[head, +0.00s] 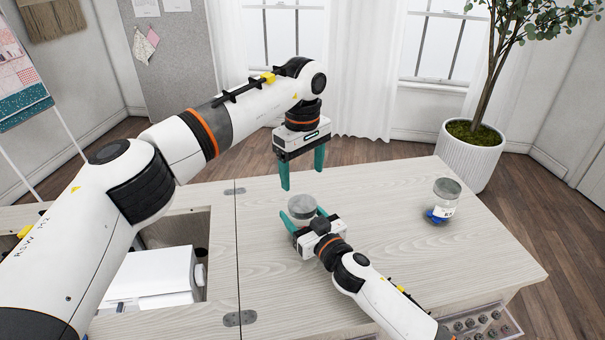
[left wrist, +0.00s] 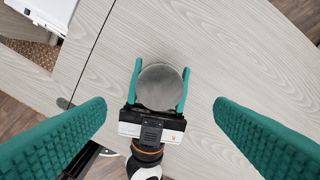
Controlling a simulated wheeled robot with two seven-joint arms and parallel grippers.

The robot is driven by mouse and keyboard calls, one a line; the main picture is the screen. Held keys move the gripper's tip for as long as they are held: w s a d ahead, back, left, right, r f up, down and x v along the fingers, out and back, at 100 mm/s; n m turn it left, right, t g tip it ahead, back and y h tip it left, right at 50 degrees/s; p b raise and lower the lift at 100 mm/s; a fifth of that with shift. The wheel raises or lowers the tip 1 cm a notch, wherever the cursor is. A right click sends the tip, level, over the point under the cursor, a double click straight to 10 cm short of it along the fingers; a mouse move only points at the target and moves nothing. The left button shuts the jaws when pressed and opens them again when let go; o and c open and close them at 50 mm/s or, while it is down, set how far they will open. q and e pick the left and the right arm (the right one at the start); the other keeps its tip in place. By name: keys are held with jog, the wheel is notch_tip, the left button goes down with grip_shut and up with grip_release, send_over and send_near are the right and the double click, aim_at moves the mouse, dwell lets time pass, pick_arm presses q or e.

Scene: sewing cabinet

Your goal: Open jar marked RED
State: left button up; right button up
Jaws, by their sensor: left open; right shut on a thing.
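A glass jar with a grey metal lid (head: 302,205) stands on the cabinet top. My right gripper (head: 304,218) is shut around its sides from the front. The left wrist view shows the jar's round lid (left wrist: 159,87) from above, between the right gripper's teal fingers. My left gripper (head: 304,174) is open above the jar, fingers pointing down, touching nothing. A second jar (head: 445,200) with a grey lid stands at the right, with a white label and something blue at its bottom. The held jar's label and contents are hidden, so I cannot tell its marking.
The pale wooden cabinet top (head: 390,220) is clear between the two jars. At left, an opening in the cabinet holds a white sewing machine (head: 150,275). A rack of small spools (head: 480,325) sits at the front right. A potted plant (head: 470,150) stands behind.

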aim_at(302, 203)
pick_arm(q)
jog(key=m, duration=1)
jog(key=shift+m, duration=0.3)
jog(key=shift+f, duration=4)
jog(key=shift+c, duration=0.6)
jog(key=c, duration=0.9)
